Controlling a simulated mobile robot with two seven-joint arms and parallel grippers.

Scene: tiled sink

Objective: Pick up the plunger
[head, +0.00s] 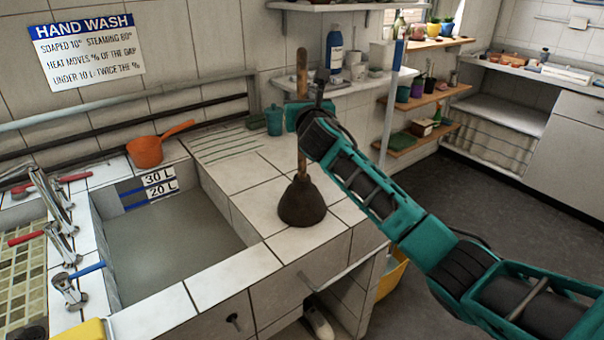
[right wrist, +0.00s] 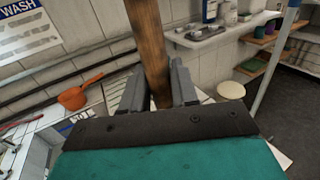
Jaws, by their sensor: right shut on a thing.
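The plunger (head: 302,203) has a dark rubber cup and a long wooden handle. In the head view it stands upright, cup down, at the tiled counter right of the sink basin; I cannot tell whether the cup touches the tiles. My right gripper (head: 306,104) is at the handle's middle, coming from the right. In the right wrist view the wooden handle (right wrist: 151,50) passes between the two grey fingers of my right gripper (right wrist: 160,88), which is shut on it. The cup is out of sight there. My left gripper is not in view.
The sink basin (head: 170,240) lies left of the plunger. An orange pot (head: 146,152) sits at its back edge, with teal containers (head: 274,120) near the wall. A shelf with a blue bottle (head: 334,48) is behind, and a pale post (head: 391,100) stands behind my right arm.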

